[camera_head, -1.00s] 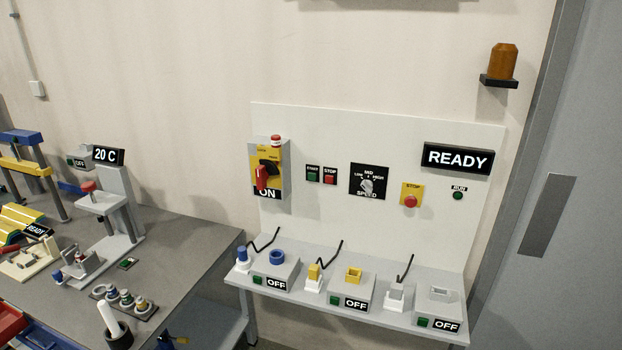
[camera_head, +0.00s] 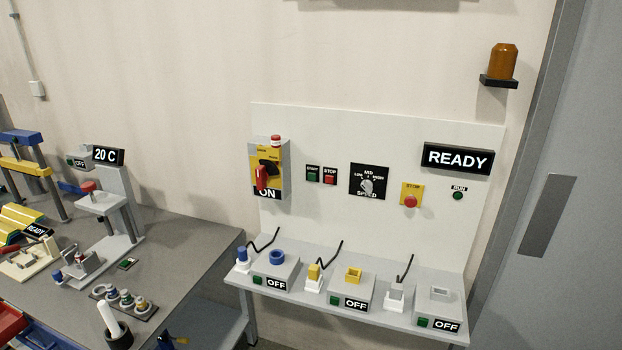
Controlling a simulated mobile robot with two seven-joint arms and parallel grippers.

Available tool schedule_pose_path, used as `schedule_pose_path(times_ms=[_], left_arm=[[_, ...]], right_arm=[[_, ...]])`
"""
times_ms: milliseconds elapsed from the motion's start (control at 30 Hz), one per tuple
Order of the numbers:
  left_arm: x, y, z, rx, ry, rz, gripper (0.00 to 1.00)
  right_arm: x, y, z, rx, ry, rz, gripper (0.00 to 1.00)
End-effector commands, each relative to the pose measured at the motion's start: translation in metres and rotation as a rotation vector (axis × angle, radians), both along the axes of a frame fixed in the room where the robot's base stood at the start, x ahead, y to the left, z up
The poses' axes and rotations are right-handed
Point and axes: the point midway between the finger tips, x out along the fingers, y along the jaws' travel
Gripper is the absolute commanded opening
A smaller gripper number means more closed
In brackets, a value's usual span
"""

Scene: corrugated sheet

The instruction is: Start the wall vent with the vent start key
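A white control panel (camera_head: 330,135) stands against the wall. On it are a green key labelled START (camera_head: 313,174) and a red key labelled STOP (camera_head: 329,176), side by side. A display (camera_head: 457,158) on the panel reads READY. No label in view names a vent, so I cannot tell for certain which key is the vent start key. A dark edge of something (camera_head: 385,2) shows at the top of the picture, mostly cut off; I cannot tell whether it is the vent. Neither of my grippers is in view.
A red rotary switch (camera_head: 262,178) reads ON. A speed dial (camera_head: 367,185), a yellow-backed red STOP button (camera_head: 411,201) and a green RUN lamp (camera_head: 458,195) share the panel. Below, a shelf (camera_head: 335,304) bears several sockets marked OFF. A cluttered bench (camera_head: 185,245) stands left.

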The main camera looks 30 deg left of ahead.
Motion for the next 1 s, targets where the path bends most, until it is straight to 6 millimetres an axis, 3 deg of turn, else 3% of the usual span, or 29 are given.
schedule_pose_path(times_ms=[33,333,1000], left_arm=[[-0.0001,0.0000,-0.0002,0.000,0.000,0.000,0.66],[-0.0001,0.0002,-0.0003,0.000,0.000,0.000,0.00],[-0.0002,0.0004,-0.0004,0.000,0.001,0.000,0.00]], right_arm=[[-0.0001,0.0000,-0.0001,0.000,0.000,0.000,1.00],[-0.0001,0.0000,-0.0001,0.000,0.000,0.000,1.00],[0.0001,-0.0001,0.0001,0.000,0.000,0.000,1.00]])
